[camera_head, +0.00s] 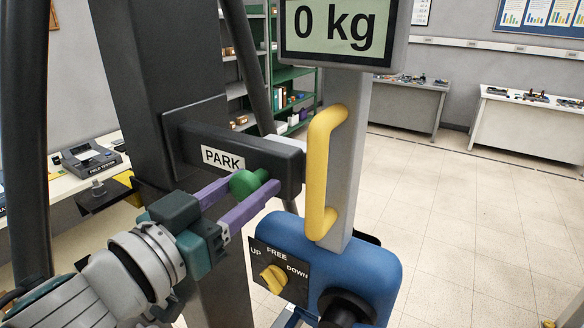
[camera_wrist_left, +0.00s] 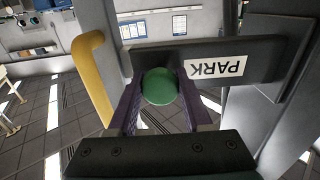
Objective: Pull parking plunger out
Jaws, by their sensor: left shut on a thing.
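The parking plunger (camera_head: 244,183) has a green round knob and sits at the dark bar marked PARK (camera_head: 225,158). My left gripper (camera_head: 257,190) has its two purple fingers on either side of the knob and is shut on it. In the left wrist view the green plunger knob (camera_wrist_left: 159,87) shows between the fingers, in front of the PARK bar (camera_wrist_left: 262,62). The knob hides the plunger's shaft, so I cannot tell how far out it stands. My right gripper is not in view.
A yellow handle (camera_head: 322,175) on a grey post stands right of the bar, under a display (camera_head: 338,28) reading 0 kg. Below is a blue box (camera_head: 345,262) with a yellow UP/FREE/DOWN knob (camera_head: 274,279). A dark column (camera_head: 160,60) stands behind. Open floor lies to the right.

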